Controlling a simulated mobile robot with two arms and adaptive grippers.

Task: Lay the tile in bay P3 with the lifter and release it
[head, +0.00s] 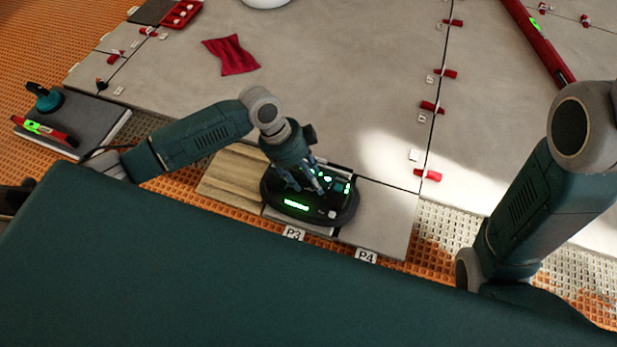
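The lifter (342,212) is a black oval device with green lit displays. It sits over bay P3, behind the P3 label (293,233). My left gripper (308,182) reaches down onto the lifter from above, its fingers at the handle and seemingly closed around it. A thin pale edge (298,222) shows under the lifter's front, apparently the tile; the rest is hidden by the lifter. I cannot tell whether the tile rests on the bed. A wood-look tile (228,176) lies left of the lifter. A grey tile (390,220) lies to the right, behind the P4 label (366,256). My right gripper is out of view.
Large grey tiles (310,70) with red clips (430,107) along the joints fill the floor behind. A maroon cloth (231,55) lies there. A long red level (540,42) is at upper right. A tile stack (88,118) at left holds a small level (45,132) and a teal-topped tool (46,99).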

